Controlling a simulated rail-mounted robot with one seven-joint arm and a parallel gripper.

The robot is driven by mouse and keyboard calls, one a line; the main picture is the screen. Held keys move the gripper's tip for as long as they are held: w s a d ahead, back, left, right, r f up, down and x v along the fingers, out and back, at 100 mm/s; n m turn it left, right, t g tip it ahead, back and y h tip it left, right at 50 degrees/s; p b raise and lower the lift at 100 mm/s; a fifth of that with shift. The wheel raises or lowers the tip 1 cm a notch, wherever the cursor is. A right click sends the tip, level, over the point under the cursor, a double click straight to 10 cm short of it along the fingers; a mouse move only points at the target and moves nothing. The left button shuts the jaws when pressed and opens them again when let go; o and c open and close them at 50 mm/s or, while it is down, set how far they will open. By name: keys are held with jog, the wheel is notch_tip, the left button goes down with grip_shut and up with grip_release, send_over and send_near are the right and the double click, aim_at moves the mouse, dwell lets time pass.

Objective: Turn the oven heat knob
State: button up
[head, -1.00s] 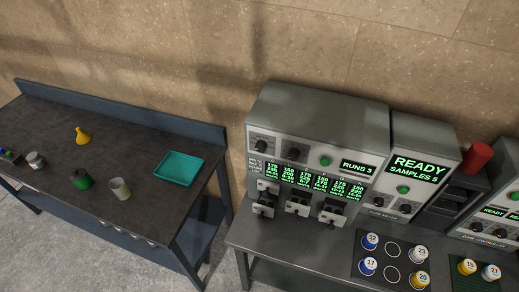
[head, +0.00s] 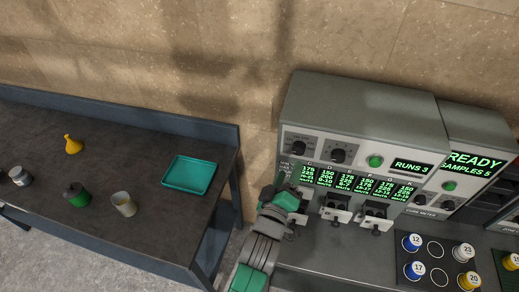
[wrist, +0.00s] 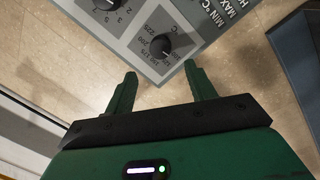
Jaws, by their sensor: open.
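The oven heat knob (wrist: 160,46) is black and round, with a temperature scale printed around it, on the light panel in the wrist view. In the head view it appears to be the left knob (head: 299,147) on the press's upper panel. My gripper (wrist: 159,75) is open and empty in the wrist view. Its two green fingers point toward the knob, which appears beyond the fingertips and roughly centred between them, apart from them.
A second black knob (head: 338,155) and a green button (head: 376,161) sit to the right on the same panel. Clamp-like fixtures (head: 336,208) stick out below the displays. Numbered pots stand on a dark mat (head: 425,266) at right. A teal tray (head: 189,174) lies on the left bench.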

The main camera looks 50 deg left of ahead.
aim_at(297, 151)
jog(key=p+x, duration=0.1)
jog(key=x, duration=0.7)
jog(key=shift+f, duration=0.15)
jog(key=c, duration=1)
